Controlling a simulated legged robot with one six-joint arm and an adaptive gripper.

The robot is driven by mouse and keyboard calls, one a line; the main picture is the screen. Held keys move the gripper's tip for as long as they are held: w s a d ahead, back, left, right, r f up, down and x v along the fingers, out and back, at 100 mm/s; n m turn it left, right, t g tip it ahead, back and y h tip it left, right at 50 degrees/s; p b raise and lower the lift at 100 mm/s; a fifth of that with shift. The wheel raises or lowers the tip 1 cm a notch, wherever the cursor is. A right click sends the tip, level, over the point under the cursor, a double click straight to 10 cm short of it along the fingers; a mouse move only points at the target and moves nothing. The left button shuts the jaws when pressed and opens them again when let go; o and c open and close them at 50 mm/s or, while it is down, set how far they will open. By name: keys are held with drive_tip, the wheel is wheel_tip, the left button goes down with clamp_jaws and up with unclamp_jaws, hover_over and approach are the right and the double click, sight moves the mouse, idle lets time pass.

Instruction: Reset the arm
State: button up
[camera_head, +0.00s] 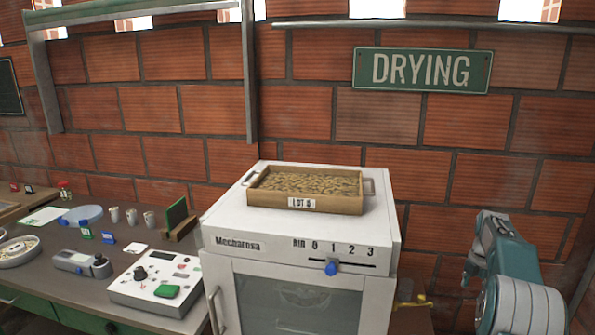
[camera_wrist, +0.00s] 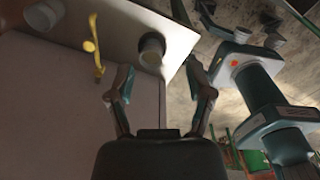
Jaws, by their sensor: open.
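My gripper (camera_wrist: 158,68) shows in the wrist view with its two fingers spread apart and nothing between them. A pale grey cylindrical piece (camera_wrist: 151,50) on a light panel shows just beyond the fingertips; I cannot tell whether they touch. In the head view my teal and grey arm (camera_head: 515,275) is folded at the right edge, right of the white dryer (camera_head: 225,235). The gripper itself cannot be made out there.
A wooden tray labelled LOT 5 (camera_head: 330,204) sits on top of the dryer. A yellow handle-like part (camera_head: 415,302) is low at the dryer's right side; a yellow part (camera_wrist: 95,45) also shows in the wrist view. A cluttered workbench (camera_head: 60,262) stands left.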

drive_tip(key=s+a+r+m+t, duration=0.1)
drive_tip(key=s+a+r+m, duration=0.25)
drive_tip(key=a+r, duration=0.5)
drive_tip(key=s+a+r+m+t, duration=0.1)
drive_tip(key=s+a+r+m, duration=0.25)
drive_tip(key=a+r, duration=0.5)
drive_tip(key=s+a+r+m+t, duration=0.1)
drive_tip(key=s+a+r+m, duration=0.1)
drive_tip(key=s+a+m, duration=0.55)
drive_tip(key=s+a+f+m+t, duration=0.1)
drive_tip(key=s+a+f+m, duration=0.1)
drive_tip(key=s+a, duration=0.4)
drive_tip(key=s+a+f+m+t, duration=0.1)
drive_tip(key=s+a+f+m, duration=0.2)
drive_tip(key=s+a, duration=0.3)
drive_tip(key=s, duration=0.5)
drive_tip(key=shift+s+a+f, duration=0.25)
drive_tip(key=shift+a+f, duration=0.05)
drive_tip(key=shift+f, duration=0.05)
drive_tip(key=shift+m, duration=0.25)
